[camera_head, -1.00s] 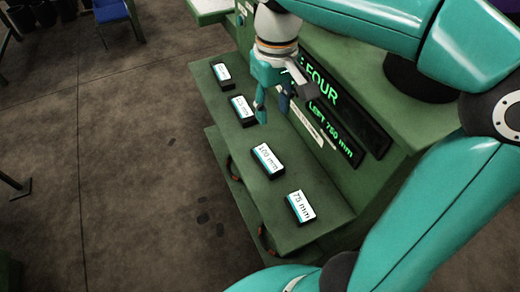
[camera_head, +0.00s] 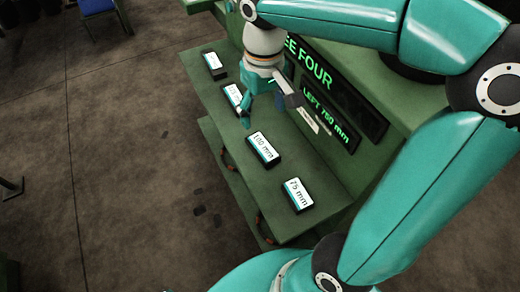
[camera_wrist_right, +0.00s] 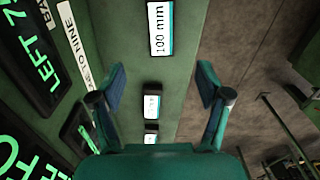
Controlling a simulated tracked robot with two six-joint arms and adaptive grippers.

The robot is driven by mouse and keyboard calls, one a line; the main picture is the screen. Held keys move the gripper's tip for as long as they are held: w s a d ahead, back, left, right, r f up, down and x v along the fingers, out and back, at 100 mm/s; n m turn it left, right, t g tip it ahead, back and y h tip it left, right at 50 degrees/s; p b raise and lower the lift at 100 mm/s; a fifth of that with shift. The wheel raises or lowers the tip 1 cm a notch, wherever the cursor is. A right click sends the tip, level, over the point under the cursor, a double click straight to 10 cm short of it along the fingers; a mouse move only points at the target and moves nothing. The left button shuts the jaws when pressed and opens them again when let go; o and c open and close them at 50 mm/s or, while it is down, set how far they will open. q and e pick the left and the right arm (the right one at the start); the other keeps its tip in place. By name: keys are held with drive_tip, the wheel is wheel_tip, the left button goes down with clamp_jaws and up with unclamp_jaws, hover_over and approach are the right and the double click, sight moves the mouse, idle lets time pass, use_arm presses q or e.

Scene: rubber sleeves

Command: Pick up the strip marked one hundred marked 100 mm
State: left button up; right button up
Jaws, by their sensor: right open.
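The strip marked 100 mm (camera_head: 263,149) is a dark block with a white and teal label. It lies on the green shelf (camera_head: 285,225), third from the far end. In the right wrist view the 100 mm strip (camera_wrist_right: 160,28) is at the top centre, beyond the fingertips. My right gripper (camera_head: 268,110) is open and empty, just on the far side of this strip in the head view. Its two fingers also show in the right wrist view (camera_wrist_right: 161,76), spread wide. My left gripper is not in view.
The 75 mm block (camera_head: 298,195) lies at the near end of the shelf. Two more labelled blocks, one at the far end (camera_head: 214,65) and one partly behind the gripper (camera_head: 232,95), lie beyond. A display panel (camera_head: 330,100) stands on the right. Bare shelf separates the blocks.

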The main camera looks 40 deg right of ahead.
sight(262, 151)
wheel_tip(262, 151, down, 12)
drive_tip(key=shift+a+r, duration=0.15)
idle(0.4)
drive_tip(key=shift+c, duration=0.2)
drive_tip(key=c, duration=1.1)
